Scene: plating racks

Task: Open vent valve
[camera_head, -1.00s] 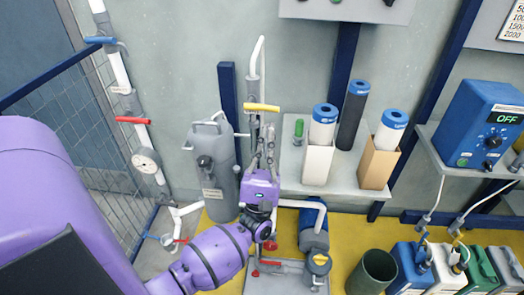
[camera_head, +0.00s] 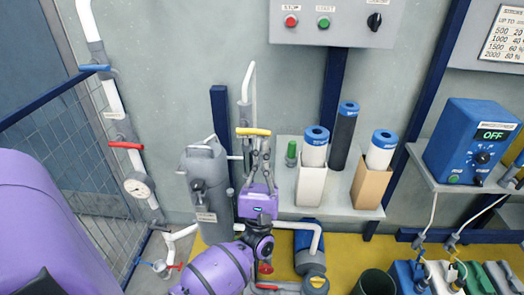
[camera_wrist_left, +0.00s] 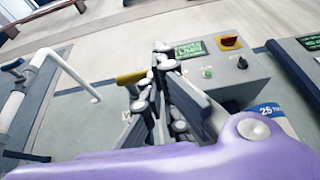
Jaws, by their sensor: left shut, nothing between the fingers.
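A yellow lever handle (camera_head: 253,131) sits crosswise on a thin grey and white vertical pipe (camera_head: 247,95) with a bent top, beside the grey filter vessel (camera_head: 207,190). I take it for the vent valve; its label is not readable. My left gripper (camera_head: 265,143) points upward with its fingers shut and empty, its tips just below the handle in the head view. In the left wrist view the fingertips (camera_wrist_left: 162,62) are right beside the yellow handle (camera_wrist_left: 130,76). Whether they touch it I cannot tell. My right gripper is in neither view.
Blue (camera_head: 95,67) and red (camera_head: 126,145) valve levers and a gauge (camera_head: 138,187) are on the left pipe. A shelf (camera_head: 345,205) with filter cartridges stands right of the gripper. A button panel (camera_head: 338,22) hangs above; a blue control box (camera_head: 470,142) is at right.

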